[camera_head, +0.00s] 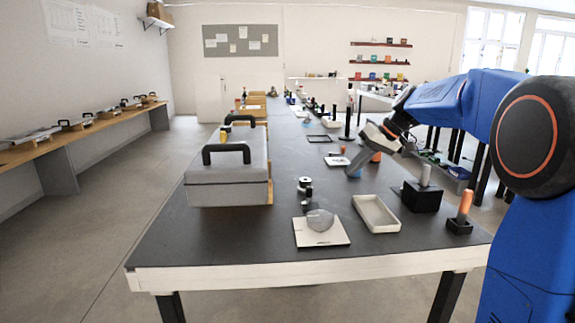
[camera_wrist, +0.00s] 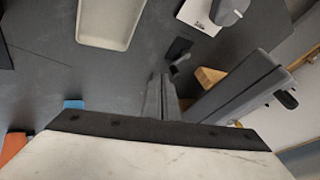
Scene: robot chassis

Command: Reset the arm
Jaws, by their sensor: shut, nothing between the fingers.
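My blue arm (camera_head: 440,100) reaches in from the right in the head view, bent over the dark table (camera_head: 250,235). My gripper (camera_head: 352,172) points down and to the left above the table's middle, with its fingers together and empty. In the wrist view my gripper (camera_wrist: 160,85) shows as closed grey fingers in front of the pale wrist body. It is apart from the grey case and the tray. I cannot tell its exact height above the table.
A grey case (camera_head: 228,178) with black handles stands at the left table edge. A white tray (camera_head: 376,213), a white card (camera_head: 321,231) bearing a grey rounded object, and a black block (camera_head: 421,196) are nearer.

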